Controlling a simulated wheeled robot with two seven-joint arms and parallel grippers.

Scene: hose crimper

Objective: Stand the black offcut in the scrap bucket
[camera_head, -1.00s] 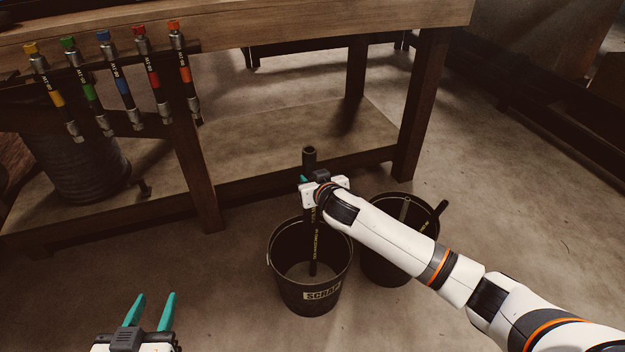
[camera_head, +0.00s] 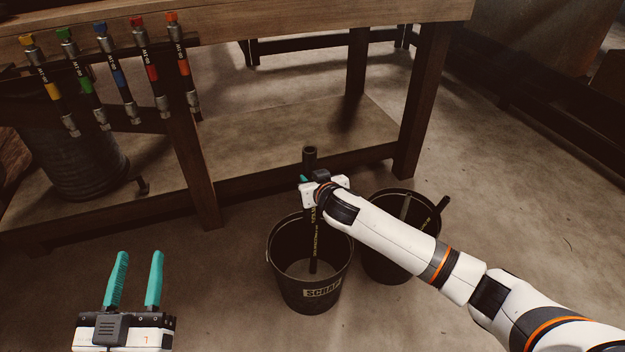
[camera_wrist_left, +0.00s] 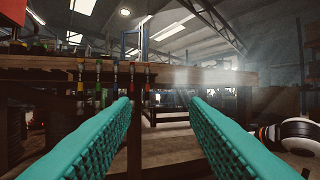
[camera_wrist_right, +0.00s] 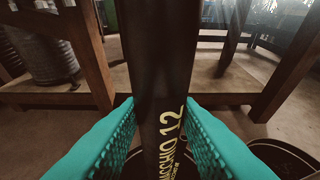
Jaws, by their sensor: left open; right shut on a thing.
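The scrap bucket (camera_head: 285,285) is black with a "SCRAP" label and stands on the floor in front of the bench. The black offcut (camera_head: 313,240) is a long hose piece with yellow lettering. It is near upright, its lower part inside the bucket and its top above the rim. My right gripper (camera_head: 308,182) is shut on its upper part; the offcut (camera_wrist_right: 160,80) fills the space between the teal fingers in the right wrist view. Whether its lower end touches the bucket floor I cannot tell. My left gripper (camera_head: 134,280) is open and empty at the lower left.
A second black bucket (camera_head: 378,262) with pieces in it stands to the right, partly behind my right arm. The wooden bench (camera_head: 205,180) stands behind. Several colour-banded hoses (camera_head: 120,80) hang from it. Floor between my left gripper and the scrap bucket is clear.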

